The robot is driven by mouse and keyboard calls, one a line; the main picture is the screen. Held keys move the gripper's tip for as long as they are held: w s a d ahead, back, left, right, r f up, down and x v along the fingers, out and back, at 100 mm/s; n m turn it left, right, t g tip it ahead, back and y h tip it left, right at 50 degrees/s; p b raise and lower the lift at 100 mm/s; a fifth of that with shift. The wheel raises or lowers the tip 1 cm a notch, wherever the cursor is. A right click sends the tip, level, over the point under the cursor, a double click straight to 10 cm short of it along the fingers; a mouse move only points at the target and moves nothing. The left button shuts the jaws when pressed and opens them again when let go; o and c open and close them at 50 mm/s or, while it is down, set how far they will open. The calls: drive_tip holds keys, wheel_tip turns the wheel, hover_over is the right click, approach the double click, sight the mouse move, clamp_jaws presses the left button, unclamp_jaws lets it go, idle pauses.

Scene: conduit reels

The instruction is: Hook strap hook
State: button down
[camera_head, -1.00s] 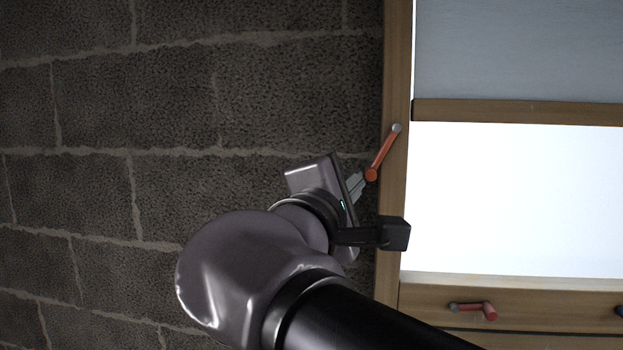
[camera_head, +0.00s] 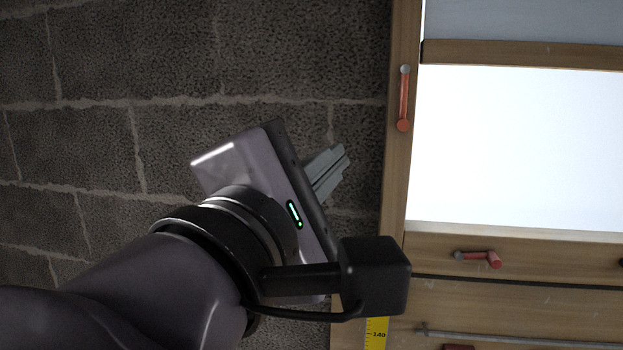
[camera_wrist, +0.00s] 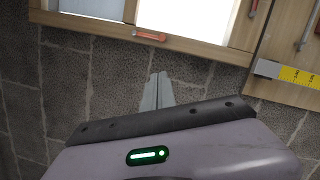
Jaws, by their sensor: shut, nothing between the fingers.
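An orange-red hook-like piece (camera_head: 403,98) with a grey round end is on the upright wooden post, lying along it with its red end down. It also shows in the wrist view (camera_wrist: 149,35). I cannot tell whether it is the strap hook, and no strap is clear to me. My gripper (camera_head: 342,157) is shut and empty, in front of the block wall, left of and below the orange-red piece in the head view. Its fingertips (camera_wrist: 161,77) are apart from the piece in the wrist view, with bare wall between.
A second red piece (camera_head: 478,257) is on the lower wooden rail (camera_head: 540,262). A yellow measuring strip (camera_head: 376,334) and a grey metal rod (camera_head: 520,336) are below it. A bright white panel (camera_head: 510,150) is right of the post. The block wall (camera_head: 80,120) is bare.

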drive_tip(key=v, duration=0.3)
drive_tip(key=shift+s+a, duration=0.1)
drive_tip(key=shift+s, duration=0.2)
drive_tip(key=shift+f, duration=0.1)
